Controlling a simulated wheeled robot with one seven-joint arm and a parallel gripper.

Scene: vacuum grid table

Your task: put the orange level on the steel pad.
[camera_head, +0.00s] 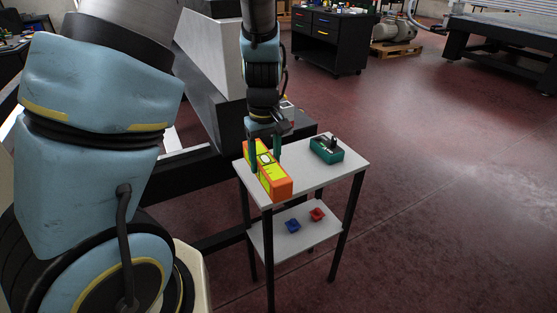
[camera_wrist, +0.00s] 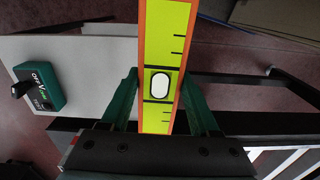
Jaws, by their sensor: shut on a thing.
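The orange level (camera_head: 278,187), an orange box shape with yellow-green faces and a pale bubble window, is at the left side of a small light-topped table (camera_head: 315,178). My gripper (camera_head: 265,158) points down and is shut on the level near its middle, one green finger on each side. The wrist view shows the level (camera_wrist: 165,45) between the fingers of my gripper (camera_wrist: 158,88), its black marks and window facing the camera. Whether its underside touches the tabletop cannot be told. I cannot make out a steel pad for certain in either view.
A green switch box (camera_head: 327,150) with a black knob stands on the same tabletop, right of the level. A blue piece (camera_head: 292,226) and a red piece (camera_head: 317,214) lie on the lower shelf. A large dark-framed table (camera_head: 505,42) stands far right, with open floor before it.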

